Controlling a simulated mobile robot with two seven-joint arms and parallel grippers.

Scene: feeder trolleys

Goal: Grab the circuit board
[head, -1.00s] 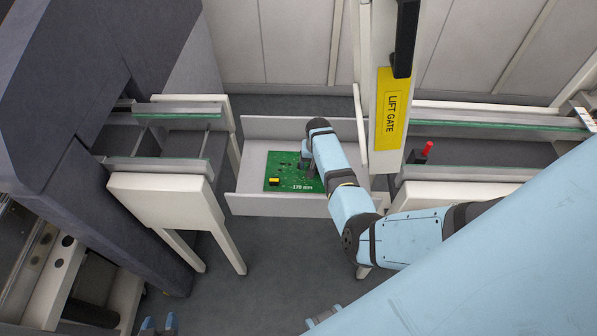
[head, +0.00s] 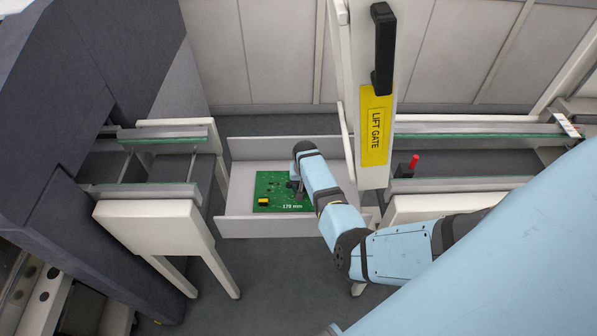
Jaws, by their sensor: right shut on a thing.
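The green circuit board (head: 272,190) lies in a shallow pale tray (head: 240,173) between the two conveyor sections. It carries small dark parts, a yellow part and a "170 mm" label. My right gripper (head: 299,192) points down at the right part of the board and is shut on it. The fingertips are small and partly hidden by my wrist, so the exact grip spot is unclear. I cannot see any clear gap under the board. My left gripper is out of view.
A white post with a yellow "LIFT GATE" label (head: 376,125) and black handle stands right of the tray. Conveyor rails (head: 145,190) lie left, and more rails (head: 470,185) lie right, with a red-topped peg (head: 414,164) near the gate.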

